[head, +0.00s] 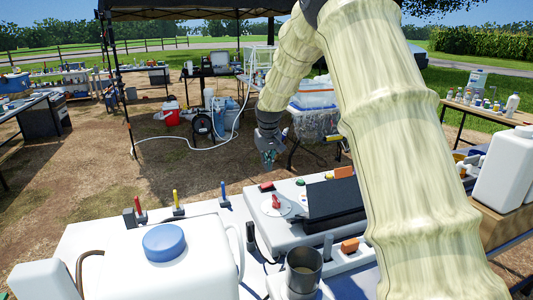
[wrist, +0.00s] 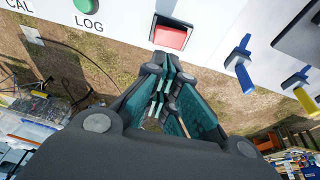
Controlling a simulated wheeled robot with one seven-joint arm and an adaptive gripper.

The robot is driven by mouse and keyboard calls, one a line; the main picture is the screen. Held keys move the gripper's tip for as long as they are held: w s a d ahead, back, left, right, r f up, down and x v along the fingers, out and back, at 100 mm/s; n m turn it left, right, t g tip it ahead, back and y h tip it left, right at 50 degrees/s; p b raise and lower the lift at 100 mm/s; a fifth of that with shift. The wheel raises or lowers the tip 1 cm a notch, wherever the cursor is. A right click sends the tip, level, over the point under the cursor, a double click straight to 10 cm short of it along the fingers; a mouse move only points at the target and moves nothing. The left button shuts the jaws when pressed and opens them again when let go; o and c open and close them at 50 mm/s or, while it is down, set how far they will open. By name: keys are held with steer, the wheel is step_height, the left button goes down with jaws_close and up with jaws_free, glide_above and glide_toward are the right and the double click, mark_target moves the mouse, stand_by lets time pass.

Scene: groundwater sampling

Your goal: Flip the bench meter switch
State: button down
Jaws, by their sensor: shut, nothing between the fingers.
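The bench meter's switch is a red rocker in a dark frame (wrist: 170,37) on a white panel in the wrist view. In the head view it shows small (head: 266,186) at the far edge of the white bench unit. My gripper (head: 269,163) hangs just above and beyond it, pointing down. In the wrist view my gripper (wrist: 168,68) has its fingers together and empty, with the tips just below the rocker in the picture. I cannot tell whether they touch it. The rocker's tilt is unclear.
A green LOG button (wrist: 86,4) is left of the rocker. A blue lever (wrist: 241,65) and a yellow lever (wrist: 305,95) are to its right. In the head view a red knob (head: 277,203), a dark cup (head: 304,268) and a white jug (head: 190,262) stand nearer.

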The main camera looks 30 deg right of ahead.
mark_target(268, 183)
steer(key=shift+s+p+x, duration=0.1)
steer(key=shift+s+x, duration=0.1)
steer(key=shift+x, duration=0.75)
steer(key=shift+s+p+x, duration=0.1)
steer(key=shift+s+x, duration=0.1)
steer(key=shift+x, duration=0.75)
steer(key=shift+s+p+x, duration=0.1)
steer(key=shift+s+x, duration=0.1)
steer(key=shift+x, duration=0.75)
steer(key=shift+f, duration=0.1)
